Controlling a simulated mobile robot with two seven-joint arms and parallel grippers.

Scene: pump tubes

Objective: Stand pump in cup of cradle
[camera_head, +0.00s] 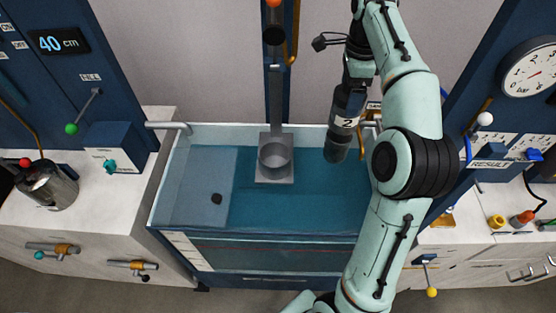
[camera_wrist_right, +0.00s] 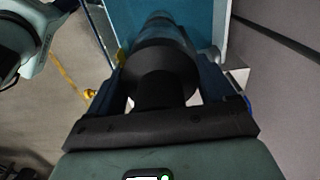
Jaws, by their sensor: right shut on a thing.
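The pump (camera_head: 345,122) is a dark cylinder with a white band marked 2. It hangs slightly tilted over the right part of the water tank, lower end down. My right gripper (camera_head: 354,82) is shut on its upper part. In the right wrist view the pump (camera_wrist_right: 160,65) runs away from me between the two fingers. The cradle (camera_head: 276,100) is a grey upright bar with a round open cup (camera_head: 275,158) on a square plate at its foot. The cup appears empty, to the left of the pump and apart from it. My left gripper is not in view.
The tank (camera_head: 190,247) has a pale rim and blue water, with a small dark spot (camera_head: 216,199) at its left. White counters (camera_head: 130,190) flank it. A dial gauge (camera_head: 530,70) is at the right, a metal pot (camera_head: 48,187) at the left. Space between pump and cup looks clear.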

